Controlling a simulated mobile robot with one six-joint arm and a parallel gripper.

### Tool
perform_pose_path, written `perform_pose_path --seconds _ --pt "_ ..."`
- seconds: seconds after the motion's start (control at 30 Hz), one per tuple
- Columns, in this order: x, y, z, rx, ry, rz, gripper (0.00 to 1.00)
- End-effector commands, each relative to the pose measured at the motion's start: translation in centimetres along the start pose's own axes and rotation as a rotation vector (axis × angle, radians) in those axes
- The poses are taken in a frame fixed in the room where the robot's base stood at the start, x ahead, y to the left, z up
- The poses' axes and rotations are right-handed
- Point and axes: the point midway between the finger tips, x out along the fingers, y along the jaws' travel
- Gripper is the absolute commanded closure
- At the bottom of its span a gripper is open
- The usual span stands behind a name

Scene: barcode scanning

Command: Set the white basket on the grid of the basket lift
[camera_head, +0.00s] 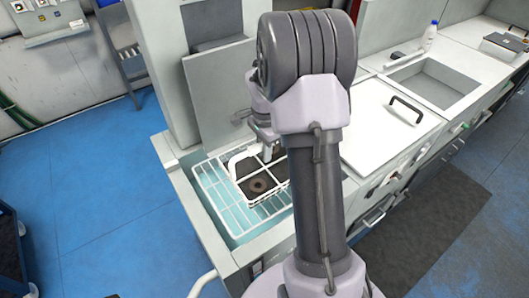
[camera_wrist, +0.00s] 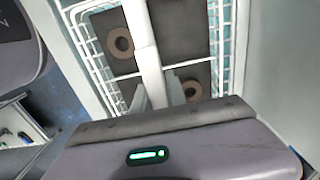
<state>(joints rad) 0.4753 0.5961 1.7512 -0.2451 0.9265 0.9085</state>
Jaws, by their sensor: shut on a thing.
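The white basket (camera_head: 237,163) is over the white wire grid (camera_head: 217,196) of the basket lift in the head view, partly hidden behind my arm. I cannot tell whether it rests on the grid or hangs just above it. The basket (camera_wrist: 84,43) also shows in the wrist view, with a white handle (camera_wrist: 141,28) across its middle. Dark items with tan rings (camera_wrist: 121,43) lie inside it. My gripper (camera_head: 267,150) is above the basket, shut on its handle. The gripper (camera_wrist: 162,92) shows at the handle in the wrist view.
A grey upright panel (camera_head: 218,90) stands behind the lift. A white counter lid with a dark handle (camera_head: 406,108) is to the right, with a sink (camera_head: 437,84) and a white bottle (camera_head: 430,36) beyond. Blue floor (camera_head: 110,215) is open at the left.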

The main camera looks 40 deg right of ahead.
Motion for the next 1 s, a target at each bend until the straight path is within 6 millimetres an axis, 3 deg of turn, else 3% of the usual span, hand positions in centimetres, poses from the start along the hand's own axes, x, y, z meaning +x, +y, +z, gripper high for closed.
perform_pose_path --seconds 0.13,0.17,0.27,0.57,0.67,0.9,1.0 --pt "0.2 0.0 0.0 0.000 0.001 -0.001 1.00" --pt "0.3 0.0 0.0 0.000 0.000 0.000 0.79" --pt "0.2 0.0 0.0 0.000 0.000 0.000 0.61" --pt "0.0 0.0 0.0 0.000 0.000 0.000 0.61" --pt "-1.6 -0.1 -0.1 -0.001 0.002 -0.003 0.61" --pt "-8.6 -0.1 -0.1 0.000 0.002 -0.004 0.61" --pt "-10.6 -0.1 -0.1 0.000 0.001 -0.003 0.61"
